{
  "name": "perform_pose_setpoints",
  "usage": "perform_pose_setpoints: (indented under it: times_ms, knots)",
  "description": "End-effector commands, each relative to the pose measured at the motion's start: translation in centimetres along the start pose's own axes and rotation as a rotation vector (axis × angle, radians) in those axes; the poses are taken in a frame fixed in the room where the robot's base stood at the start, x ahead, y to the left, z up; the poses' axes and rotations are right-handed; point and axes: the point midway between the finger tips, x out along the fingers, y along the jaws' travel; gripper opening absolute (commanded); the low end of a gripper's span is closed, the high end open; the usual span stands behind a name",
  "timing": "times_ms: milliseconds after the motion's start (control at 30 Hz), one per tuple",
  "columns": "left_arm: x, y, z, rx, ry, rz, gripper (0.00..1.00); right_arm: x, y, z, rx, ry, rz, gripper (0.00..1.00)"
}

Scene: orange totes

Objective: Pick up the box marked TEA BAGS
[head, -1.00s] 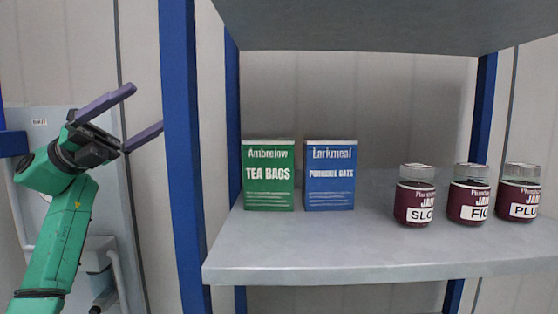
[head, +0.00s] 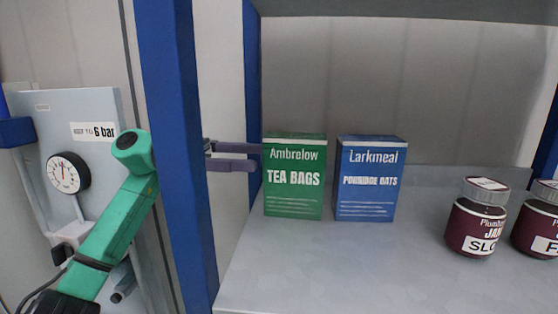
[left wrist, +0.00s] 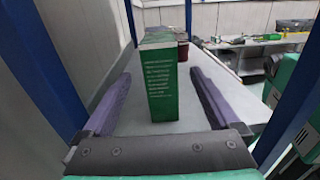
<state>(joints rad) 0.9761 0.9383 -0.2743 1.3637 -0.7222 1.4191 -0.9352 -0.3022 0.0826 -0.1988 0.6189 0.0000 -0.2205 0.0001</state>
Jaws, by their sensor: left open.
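The green box marked TEA BAGS (head: 294,177) stands upright at the left of the grey shelf (head: 330,265). My left gripper (head: 255,158) reaches in from the left, past the blue shelf post, with its fingertips near the box's left side. In the left wrist view the box (left wrist: 160,80) stands between the two purple fingers (left wrist: 158,85), which are open with gaps on both sides. The post hides part of the gripper in the head view. My right gripper is in neither view.
A blue Larkmeal porridge oats box (head: 370,180) stands just right of the tea box. Jam jars (head: 478,218) stand farther right. The blue post (head: 175,120) is close to my left arm. A gauge panel (head: 85,130) is at the left. The shelf front is clear.

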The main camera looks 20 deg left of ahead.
Motion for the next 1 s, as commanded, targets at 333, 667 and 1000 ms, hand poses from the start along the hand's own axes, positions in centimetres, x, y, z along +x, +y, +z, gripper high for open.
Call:
perform_pose_setpoints:
  times_ms: [333, 667, 1000]
  knots:
    - [5.6, 0.2, 1.1, -0.008, 0.003, -0.005, 0.95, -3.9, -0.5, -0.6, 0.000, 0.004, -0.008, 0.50]
    - [7.8, 0.2, 0.2, -0.007, 0.002, 0.000, 0.95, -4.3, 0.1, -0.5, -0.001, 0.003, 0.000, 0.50]
    - [7.7, 0.2, 0.3, -0.006, 0.000, 0.000, 0.00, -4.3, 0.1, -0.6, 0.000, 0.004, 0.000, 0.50]
